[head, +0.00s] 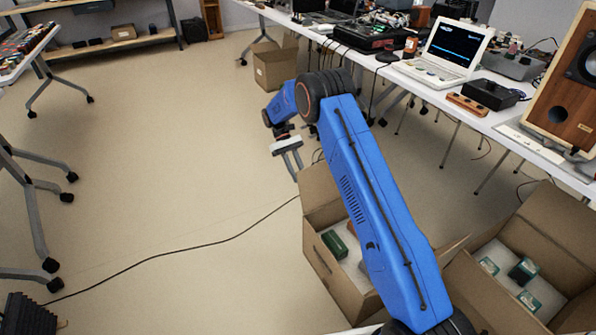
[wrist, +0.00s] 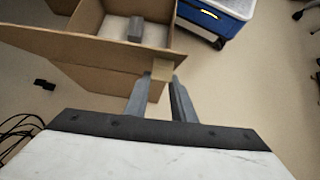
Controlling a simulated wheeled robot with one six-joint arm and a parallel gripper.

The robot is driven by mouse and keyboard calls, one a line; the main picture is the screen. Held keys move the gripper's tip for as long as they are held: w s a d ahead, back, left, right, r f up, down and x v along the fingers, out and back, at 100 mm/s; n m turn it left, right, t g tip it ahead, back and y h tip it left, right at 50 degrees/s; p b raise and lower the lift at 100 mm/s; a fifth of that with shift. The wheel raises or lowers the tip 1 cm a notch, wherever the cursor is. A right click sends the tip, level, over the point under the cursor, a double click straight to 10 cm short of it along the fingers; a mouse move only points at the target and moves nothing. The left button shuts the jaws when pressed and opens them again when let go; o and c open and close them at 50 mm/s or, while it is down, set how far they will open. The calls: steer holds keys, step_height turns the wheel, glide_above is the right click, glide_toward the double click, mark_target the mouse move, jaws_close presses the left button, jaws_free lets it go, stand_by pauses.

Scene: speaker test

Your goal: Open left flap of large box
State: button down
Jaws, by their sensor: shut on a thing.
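A brown cardboard box (head: 329,273) stands open on the floor, partly hidden behind my blue arm. Its raised flap (head: 320,191) stands at the far side of the opening. My gripper (head: 291,161) is at the upper left edge of this flap. In the wrist view, a long cardboard flap (wrist: 85,53) crosses in front of the open box, and its end lies between the two grey fingers of my gripper (wrist: 160,84). My gripper is shut on this flap. A small grey block (wrist: 136,25) shows inside the box.
A second open box (head: 490,305) holds small green-and-white packs at the lower right. Another box (head: 275,70) stands farther back. A long table (head: 395,80) with electronics runs along the right. A black cable (head: 180,252) crosses the otherwise clear floor (head: 160,170) on the left.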

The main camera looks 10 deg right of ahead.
steer(key=shift+s+f, duration=0.15)
steer(key=shift+f, duration=0.1)
steer(key=c, duration=1.5)
jaws_free()
steer(key=shift+w+r, duration=0.25)
steer(key=v, duration=1.1)
steer(key=shift+w+a+r, duration=0.15)
steer(key=shift+r, duration=0.05)
